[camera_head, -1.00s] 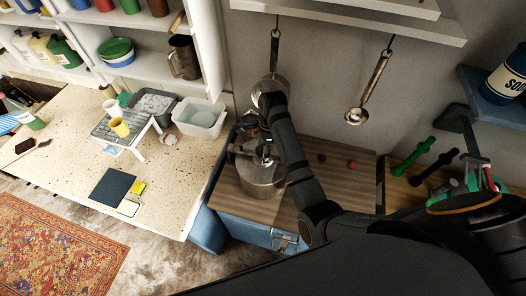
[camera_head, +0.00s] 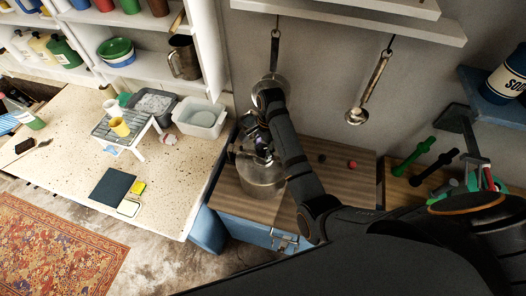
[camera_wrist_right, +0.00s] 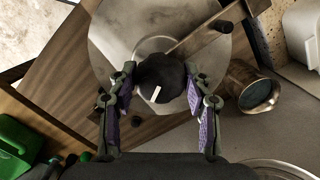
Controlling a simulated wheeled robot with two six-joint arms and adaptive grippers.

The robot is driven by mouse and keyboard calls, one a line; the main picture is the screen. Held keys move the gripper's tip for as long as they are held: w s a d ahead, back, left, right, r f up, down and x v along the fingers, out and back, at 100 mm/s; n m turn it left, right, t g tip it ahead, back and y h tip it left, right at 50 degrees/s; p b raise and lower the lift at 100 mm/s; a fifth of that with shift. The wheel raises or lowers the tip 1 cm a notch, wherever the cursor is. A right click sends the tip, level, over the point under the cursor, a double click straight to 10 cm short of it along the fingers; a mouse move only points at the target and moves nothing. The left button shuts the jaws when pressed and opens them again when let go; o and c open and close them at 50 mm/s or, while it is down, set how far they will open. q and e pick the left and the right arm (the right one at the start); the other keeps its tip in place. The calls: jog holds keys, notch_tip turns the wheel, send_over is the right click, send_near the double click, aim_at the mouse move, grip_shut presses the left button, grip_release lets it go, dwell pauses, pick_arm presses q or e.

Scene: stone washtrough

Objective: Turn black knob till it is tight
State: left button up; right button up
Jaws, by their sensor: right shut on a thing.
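The black knob (camera_wrist_right: 160,78), with a white mark on its top, sits at the centre of the round metal lid of a pot (camera_wrist_right: 112,28). In the right wrist view my right gripper (camera_wrist_right: 160,90) has its purple-padded fingers on either side of the knob and is shut on it. In the head view the metal pot (camera_head: 262,183) stands on the wooden top, and my right gripper (camera_head: 262,150) reaches down over it. The knob is hard to make out there. My left gripper is not in view.
The wooden top (camera_head: 330,185) also carries a small black piece (camera_head: 322,158) and a red piece (camera_head: 352,165). A ladle (camera_head: 368,90) hangs on the wall behind. A speckled counter (camera_head: 75,150) with a grey rack (camera_head: 122,122) and a white tub (camera_head: 200,118) lies to the left.

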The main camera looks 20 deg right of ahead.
jog(key=m, duration=0.5)
jog(key=shift+m+t, duration=0.3)
jog(key=shift+m, duration=0.1)
jog(key=o, duration=0.9)
